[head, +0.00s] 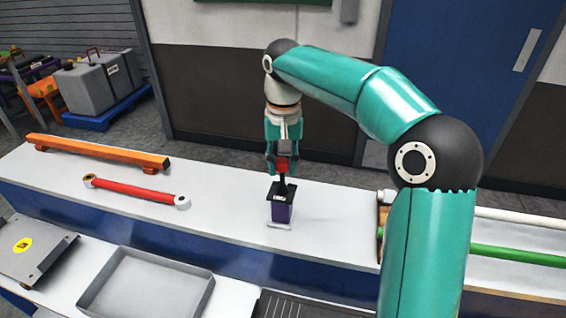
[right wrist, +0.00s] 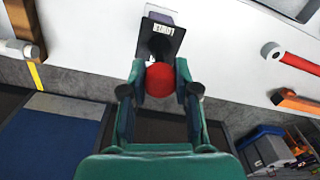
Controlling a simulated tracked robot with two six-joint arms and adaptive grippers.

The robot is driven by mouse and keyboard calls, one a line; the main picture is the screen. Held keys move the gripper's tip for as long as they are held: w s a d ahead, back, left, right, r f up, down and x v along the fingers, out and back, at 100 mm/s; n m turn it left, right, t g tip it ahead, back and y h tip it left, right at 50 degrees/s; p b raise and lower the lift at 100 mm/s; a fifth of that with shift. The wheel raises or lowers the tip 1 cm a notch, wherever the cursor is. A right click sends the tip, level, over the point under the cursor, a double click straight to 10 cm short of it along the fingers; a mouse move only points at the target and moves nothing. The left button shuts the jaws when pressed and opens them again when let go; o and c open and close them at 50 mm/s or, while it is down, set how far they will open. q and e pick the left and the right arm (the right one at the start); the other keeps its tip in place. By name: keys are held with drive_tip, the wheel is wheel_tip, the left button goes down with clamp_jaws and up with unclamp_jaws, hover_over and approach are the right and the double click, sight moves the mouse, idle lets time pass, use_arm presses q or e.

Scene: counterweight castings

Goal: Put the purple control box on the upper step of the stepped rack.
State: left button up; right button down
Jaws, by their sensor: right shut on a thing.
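The purple control box (head: 282,212) has a black top plate with a small label and a dark stalk ending in a red knob (right wrist: 160,80). My right gripper (head: 282,162) is shut on the red knob from above. The box is upright at the white upper step (head: 335,215) of the stepped rack; I cannot tell whether its base touches the surface. My left gripper is not in view.
On the upper step lie an orange beam (head: 97,151) and a red rod (head: 135,191) to the left, and white and green rods (head: 515,256) to the right. The lower step holds a grey tray (head: 146,285) and a grey plate (head: 30,248). The surface around the box is clear.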

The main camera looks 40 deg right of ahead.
drive_tip(key=shift+r, duration=0.1)
drive_tip(key=c, duration=0.9)
unclamp_jaws()
drive_tip(key=shift+o, duration=0.2)
wheel_tip(320, 180, up, 12)
drive_tip(key=p, duration=0.2)
drive_tip(key=shift+p, duration=0.4)
drive_tip(key=shift+s+d, duration=0.1)
